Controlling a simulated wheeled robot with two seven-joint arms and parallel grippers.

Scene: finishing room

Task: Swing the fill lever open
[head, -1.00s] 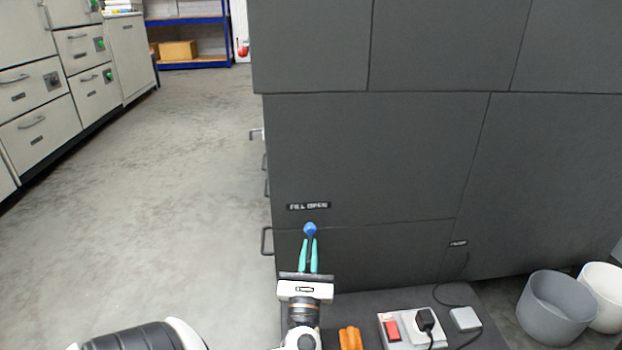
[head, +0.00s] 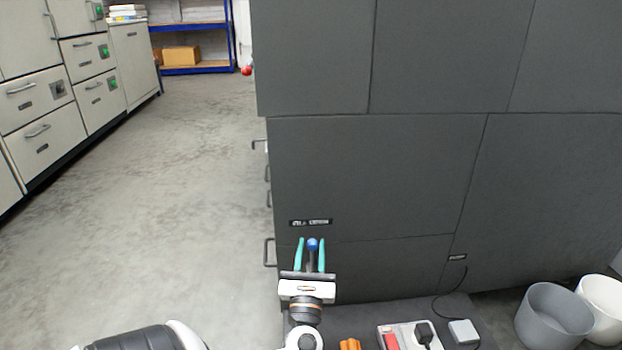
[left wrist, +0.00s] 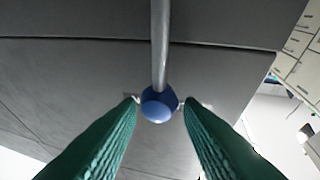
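The fill lever ends in a blue ball knob (head: 313,244) just below the "FILL OPEN" label (head: 311,222) on the dark cabinet. In the left wrist view the blue knob (left wrist: 159,104) sits at the end of a grey rod (left wrist: 160,45). My left gripper (head: 312,241) is open, with its green fingers apart on either side of the knob. The left wrist view shows the fingertips (left wrist: 160,101) level with the knob, with small gaps to it on both sides. My right gripper is not in view.
A low dark ledge (head: 360,318) carries a power strip (head: 404,337) with a black plug, a white adapter (head: 463,332) and an orange object (head: 350,344). A grey bin (head: 553,316) and a white bin (head: 603,309) stand at the right. The floor at left is clear.

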